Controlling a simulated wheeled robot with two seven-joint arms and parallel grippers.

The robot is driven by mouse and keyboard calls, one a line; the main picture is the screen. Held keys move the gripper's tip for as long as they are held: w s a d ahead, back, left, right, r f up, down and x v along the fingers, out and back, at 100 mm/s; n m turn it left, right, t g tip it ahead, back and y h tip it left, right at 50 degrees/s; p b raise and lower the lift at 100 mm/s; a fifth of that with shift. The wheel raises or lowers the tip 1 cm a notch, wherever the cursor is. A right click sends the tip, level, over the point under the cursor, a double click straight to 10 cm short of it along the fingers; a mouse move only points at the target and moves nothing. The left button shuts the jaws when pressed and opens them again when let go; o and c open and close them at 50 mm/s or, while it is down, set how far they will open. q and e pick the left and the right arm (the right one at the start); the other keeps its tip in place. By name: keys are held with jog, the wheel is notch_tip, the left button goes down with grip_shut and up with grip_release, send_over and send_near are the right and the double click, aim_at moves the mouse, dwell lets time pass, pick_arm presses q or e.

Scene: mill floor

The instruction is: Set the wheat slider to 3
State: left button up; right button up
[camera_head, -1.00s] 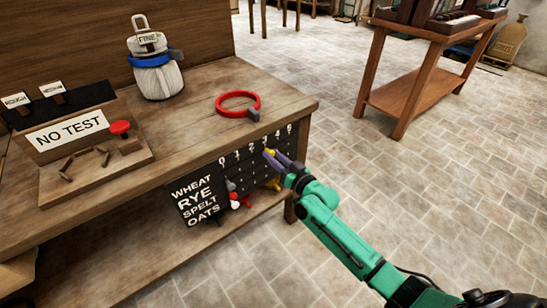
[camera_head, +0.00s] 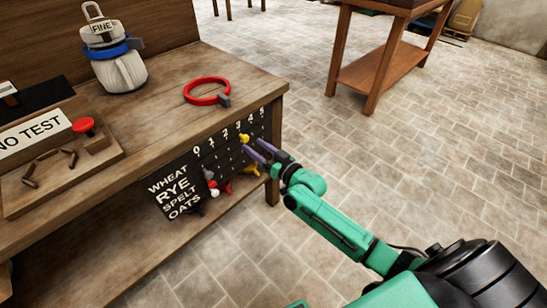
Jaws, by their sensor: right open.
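The dark slider board (camera_head: 182,187) hangs on the front of the wooden bench. Its rows read WHEAT, RYE, SPELT and OATS, with numerals 0 to 5 along the top. A yellow knob (camera_head: 244,138) in the top row, level with WHEAT, sits just below the numeral 3. My right gripper (camera_head: 253,147) is open and empty. Its purple fingers are just below and right of the upper yellow knob, seemingly apart from it. My left gripper is out of view.
On the bench top (camera_head: 165,115) are a red ring (camera_head: 207,99), a white sack-like jar with a FINE tag (camera_head: 120,68), and a NO TEST panel with a red button (camera_head: 84,126). Another wooden table (camera_head: 353,72) stands behind. The tiled floor at right is clear.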

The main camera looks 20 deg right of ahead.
jog(key=v, duration=1.1)
jog(key=shift+p, duration=0.4)
jog(key=shift+a, duration=0.1)
